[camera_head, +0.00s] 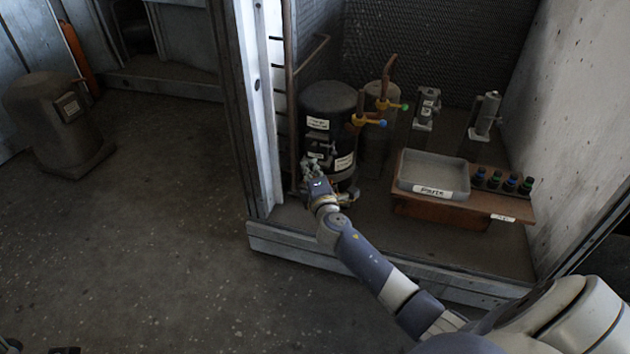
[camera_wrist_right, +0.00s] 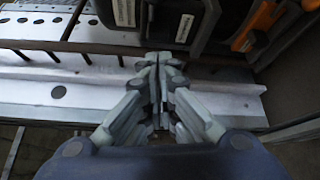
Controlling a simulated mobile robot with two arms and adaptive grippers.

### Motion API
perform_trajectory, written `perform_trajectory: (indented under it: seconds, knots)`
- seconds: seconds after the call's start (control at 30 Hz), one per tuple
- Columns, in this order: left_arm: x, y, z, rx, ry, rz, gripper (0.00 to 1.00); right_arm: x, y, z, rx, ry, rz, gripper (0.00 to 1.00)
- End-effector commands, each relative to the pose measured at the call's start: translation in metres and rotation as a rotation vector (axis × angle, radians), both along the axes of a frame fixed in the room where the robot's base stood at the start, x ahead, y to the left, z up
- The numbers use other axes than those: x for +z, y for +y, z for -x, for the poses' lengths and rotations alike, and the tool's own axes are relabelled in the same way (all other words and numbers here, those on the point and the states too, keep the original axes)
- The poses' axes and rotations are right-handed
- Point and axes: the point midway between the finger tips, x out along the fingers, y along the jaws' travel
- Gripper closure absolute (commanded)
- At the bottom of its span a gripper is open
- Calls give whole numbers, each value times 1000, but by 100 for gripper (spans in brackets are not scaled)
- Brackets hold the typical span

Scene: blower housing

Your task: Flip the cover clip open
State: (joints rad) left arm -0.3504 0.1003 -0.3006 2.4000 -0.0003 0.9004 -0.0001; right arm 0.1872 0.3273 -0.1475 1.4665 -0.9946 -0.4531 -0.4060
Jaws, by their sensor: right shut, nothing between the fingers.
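A black cylindrical tank (camera_head: 328,104) with white labels stands inside the metal enclosure. A small grey fitting (camera_head: 323,148) is on its front side. I cannot tell the cover clip apart at this size. My right gripper (camera_head: 311,172) is low in front of the tank, close to the fitting; contact cannot be told. In the right wrist view the gripper (camera_wrist_right: 158,72) has its fingers together with nothing between them. Its tips lie just below a dark box-like part (camera_wrist_right: 130,12) with pale tabs.
The enclosure's post (camera_head: 257,110) and a thin pipe stand left of the tank. A grey tray (camera_head: 434,174) and several small bottles rest on a brown stand (camera_head: 460,206). Open floor lies left.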

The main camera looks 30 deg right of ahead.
Motion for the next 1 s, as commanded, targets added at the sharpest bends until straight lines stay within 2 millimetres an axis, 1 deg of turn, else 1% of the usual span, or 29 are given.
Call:
perform_trajectory:
  seconds: [0.03, 0.07, 0.17, 0.2, 0.3, 0.5, 1.0]
  knots:
    - [-7, 0, 0, 0, 3, -1, 60, -2, -4, -10, -2, -1, 1, 100]
    - [-10, 0, 0, -1, 6, -1, 60, -3, -6, -15, -2, -2, 1, 100]
    - [-13, -1, -3, -1, 6, -5, 60, -3, -11, -30, -2, -2, 2, 100]
    - [-6, -2, -4, -1, -4, -7, 60, -1, -18, -25, -3, 1, 4, 100]
    - [0, -2, -4, -1, -22, -8, 60, 2, -29, -14, -1, 2, 5, 100]
    - [1, -1, -1, 0, -31, -4, 60, 5, -40, -5, -1, 2, 3, 100]
    - [-3, 0, -2, 1, -15, -1, 60, 6, -42, -6, 8, 1, 0, 100]
